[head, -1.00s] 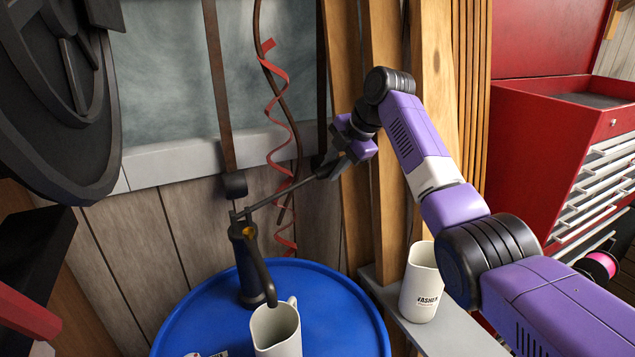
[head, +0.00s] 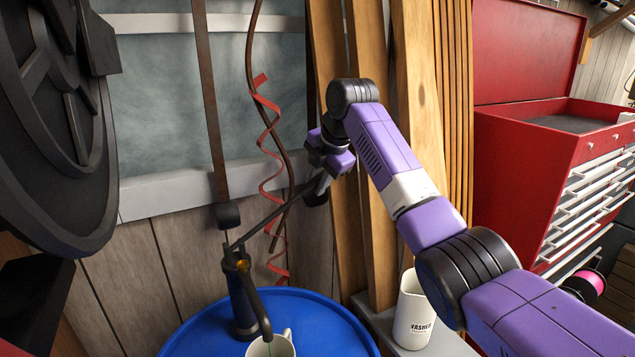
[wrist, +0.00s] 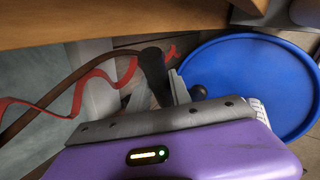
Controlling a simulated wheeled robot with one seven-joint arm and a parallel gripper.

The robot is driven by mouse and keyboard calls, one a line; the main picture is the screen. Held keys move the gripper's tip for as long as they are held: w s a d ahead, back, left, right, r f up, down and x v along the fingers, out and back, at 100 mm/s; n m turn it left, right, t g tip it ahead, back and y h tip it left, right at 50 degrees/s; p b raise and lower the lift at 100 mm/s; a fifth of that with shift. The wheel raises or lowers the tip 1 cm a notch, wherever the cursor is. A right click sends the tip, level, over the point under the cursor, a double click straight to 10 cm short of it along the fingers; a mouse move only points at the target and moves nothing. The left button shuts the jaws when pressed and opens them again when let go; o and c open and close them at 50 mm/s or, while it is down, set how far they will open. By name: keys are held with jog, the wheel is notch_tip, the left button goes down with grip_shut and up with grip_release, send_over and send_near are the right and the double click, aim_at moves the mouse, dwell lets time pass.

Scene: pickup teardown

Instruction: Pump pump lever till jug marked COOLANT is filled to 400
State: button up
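The hand pump (head: 243,300) stands upright on a blue drum, with its dark spout bent over to the right. The pump lever (head: 268,218) slants up to the right from the pump head. My gripper (head: 322,186) is at the lever's upper end; whether its fingers are closed there is hidden. In the wrist view my gripper (wrist: 176,85) shows beside a dark rod-like part and a black knob. A white jug (head: 284,347) is under the spout, cut off by the frame's bottom. A thin greenish line shows below the spout. The jug's marking and level are not visible.
The blue drum top (head: 330,325) is mostly bare to the right. A second white jug (head: 413,310), its label reading like WASHER, stands on a grey ledge. Wooden posts (head: 375,230) are close to my arm. A red spiral strip (head: 268,150) hangs behind the lever.

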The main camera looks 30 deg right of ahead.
jog(key=o, duration=0.4)
jog(key=shift+c, duration=0.2)
jog(key=b+v, duration=0.2)
jog(key=v, duration=0.5)
jog(key=shift+s+r, duration=0.2)
jog(key=shift+r, duration=0.15)
